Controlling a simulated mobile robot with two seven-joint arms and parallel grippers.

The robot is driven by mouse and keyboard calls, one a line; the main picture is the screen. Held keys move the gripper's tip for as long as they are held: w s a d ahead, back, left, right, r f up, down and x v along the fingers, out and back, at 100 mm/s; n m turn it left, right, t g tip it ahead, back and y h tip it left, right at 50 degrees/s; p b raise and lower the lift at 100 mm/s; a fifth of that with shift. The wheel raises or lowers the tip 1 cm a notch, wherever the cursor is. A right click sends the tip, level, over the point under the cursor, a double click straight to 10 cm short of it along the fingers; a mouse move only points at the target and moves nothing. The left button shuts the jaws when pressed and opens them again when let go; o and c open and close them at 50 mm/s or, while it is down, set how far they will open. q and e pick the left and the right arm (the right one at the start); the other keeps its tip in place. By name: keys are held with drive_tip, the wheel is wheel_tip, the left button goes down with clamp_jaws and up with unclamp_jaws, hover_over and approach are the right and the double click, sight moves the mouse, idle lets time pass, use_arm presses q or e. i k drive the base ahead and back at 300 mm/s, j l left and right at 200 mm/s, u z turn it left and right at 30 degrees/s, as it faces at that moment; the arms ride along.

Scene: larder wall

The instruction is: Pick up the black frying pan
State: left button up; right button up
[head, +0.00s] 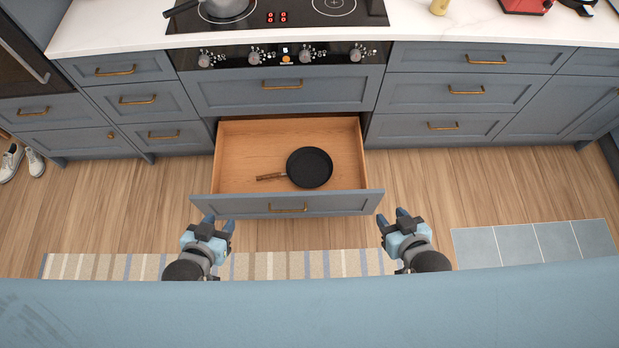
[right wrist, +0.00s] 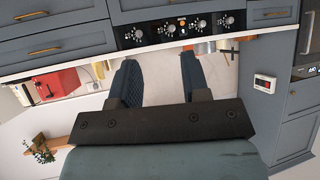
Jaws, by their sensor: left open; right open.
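The black frying pan (head: 310,167) lies in the open wooden drawer (head: 240,145) below the stove in the head view. Its brown handle (head: 270,177) points left. My left gripper (head: 218,222) is open and empty, in front of the drawer near its front-left corner. My right gripper (head: 395,220) is open and empty, in front of the drawer's front-right corner. Both are apart from the pan. In the right wrist view, the spread fingers of my right gripper (right wrist: 157,80) have nothing between them, and the pan is not in that view.
The drawer front (head: 330,204) with a brass handle stands between my grippers and the pan. A grey pot (head: 225,8) sits on the cooktop (head: 290,14) above. A striped rug (head: 300,264) and blue-grey floor tiles (head: 535,244) lie in front. Closed cabinets flank the drawer.

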sight(308, 168)
drive_tip(key=i+l, duration=0.15)
drive_tip(key=l, duration=0.2)
drive_tip(key=i+l, duration=0.1)
drive_tip(key=l, duration=0.3)
drive_tip(key=i+l+u, duration=0.15)
drive_tip(key=l+u, duration=0.45)
drive_tip(key=l, duration=0.25)
drive_tip(key=u, duration=1.05)
drive_tip(key=i+l, duration=0.05)
